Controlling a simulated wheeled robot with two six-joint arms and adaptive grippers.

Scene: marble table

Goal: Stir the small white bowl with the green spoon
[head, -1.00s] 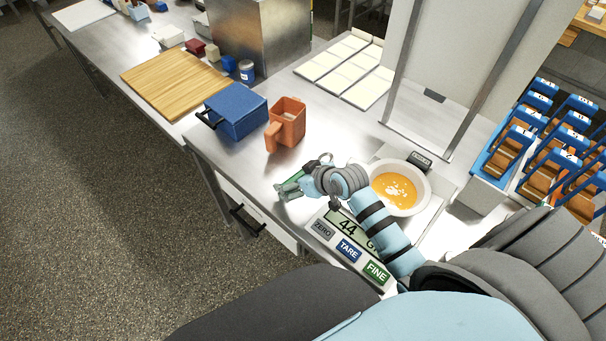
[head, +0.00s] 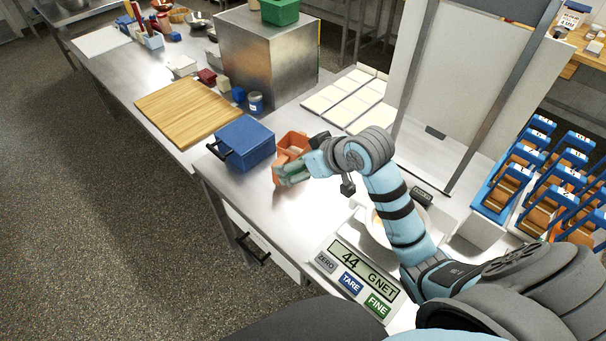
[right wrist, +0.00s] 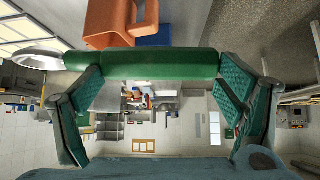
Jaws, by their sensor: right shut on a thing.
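My right gripper (head: 288,174) is shut on the green spoon, in front of the orange pitcher in the head view. In the right wrist view the spoon's thick green handle (right wrist: 140,62) lies crosswise between the fingers of the right gripper (right wrist: 155,80), and its pale metal end (right wrist: 36,54) sticks out to the left. In the head view the spoon cannot be made out clearly. The white bowl (head: 376,236) with orange soup sits at the scale, largely hidden behind my right forearm. My left gripper is not in view.
An orange pitcher (head: 292,143) and a blue box (head: 242,141) stand close beyond the gripper. The scale panel (head: 350,275) reads 44. A wooden board (head: 188,112) lies at left, blue-handled racks (head: 545,165) at right. Bare metal counter (head: 262,212) lies left of the scale.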

